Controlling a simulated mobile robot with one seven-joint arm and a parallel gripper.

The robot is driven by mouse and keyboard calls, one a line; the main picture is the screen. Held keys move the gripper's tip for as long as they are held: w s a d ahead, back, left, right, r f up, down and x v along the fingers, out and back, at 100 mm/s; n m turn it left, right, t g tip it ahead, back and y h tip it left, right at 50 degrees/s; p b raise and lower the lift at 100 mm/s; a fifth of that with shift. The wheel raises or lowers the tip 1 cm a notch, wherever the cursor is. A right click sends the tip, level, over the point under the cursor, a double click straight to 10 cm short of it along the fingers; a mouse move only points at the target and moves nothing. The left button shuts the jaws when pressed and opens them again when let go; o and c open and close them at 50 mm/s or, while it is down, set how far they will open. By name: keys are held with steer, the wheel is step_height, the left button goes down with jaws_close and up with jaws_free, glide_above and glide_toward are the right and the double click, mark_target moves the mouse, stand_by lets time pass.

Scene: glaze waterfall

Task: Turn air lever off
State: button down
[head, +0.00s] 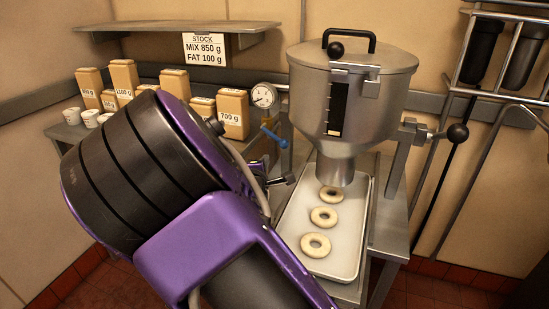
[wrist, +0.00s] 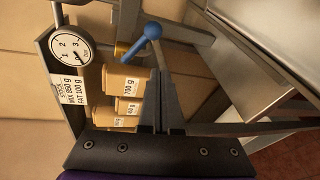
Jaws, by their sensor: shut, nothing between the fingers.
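The air lever (head: 273,137) is a blue handle below the round pressure gauge (head: 264,95), on the left of the steel hopper. In the wrist view the blue lever (wrist: 138,45) has a ball end and slants up and right from a brass valve body (wrist: 122,49). My gripper (head: 289,179) is below the lever in the head view, partly hidden by my purple and black arm. In the wrist view my gripper (wrist: 158,73) is shut and empty, its fingers pointing toward the ball end. A gap shows between fingertips and lever.
The hopper (head: 352,95) stands over a tray (head: 345,258) with several dough rings. Labelled bags (head: 232,112) and white cups (head: 90,118) stand on a bench at left. A black-knobbed lever (head: 457,133) is at right. A shelf (head: 175,28) hangs above.

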steer(key=w+d+f+n+t+b, duration=0.1)
steer(key=w+d+n+b, duration=0.1)
steer(key=w, duration=0.7)
steer(key=shift+d+n+b, duration=0.15)
steer(key=shift+n+b, duration=0.45)
steer(key=shift+n, duration=0.1)
steer(key=shift+s+d+r+n+p, duration=0.15)
steer(key=shift+n+p, duration=0.15)
steer(key=shift+p, duration=0.55)
